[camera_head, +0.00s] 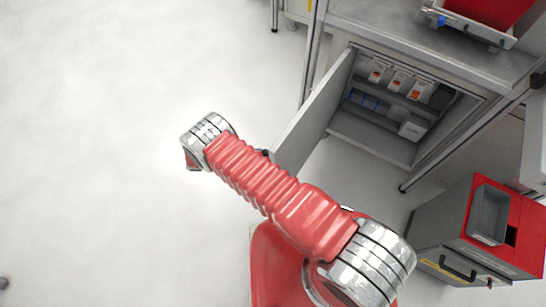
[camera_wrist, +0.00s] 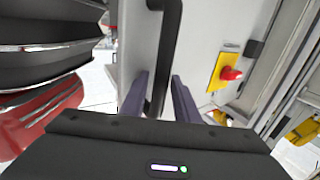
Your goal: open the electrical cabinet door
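The electrical cabinet (camera_head: 432,75) stands at the upper right in the head view. Its grey door (camera_head: 315,115) is swung wide open to the left, with the inside shelves showing. In the wrist view, the door's pale face (camera_wrist: 200,45) fills the middle. A black bar handle (camera_wrist: 167,45) runs down it.
A red-topped grey box (camera_head: 480,235) stands at the right. A tray with a red bin (camera_head: 490,15) rests on the cabinet top. A yellow plate with a red switch (camera_wrist: 225,72) shows right of the handle.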

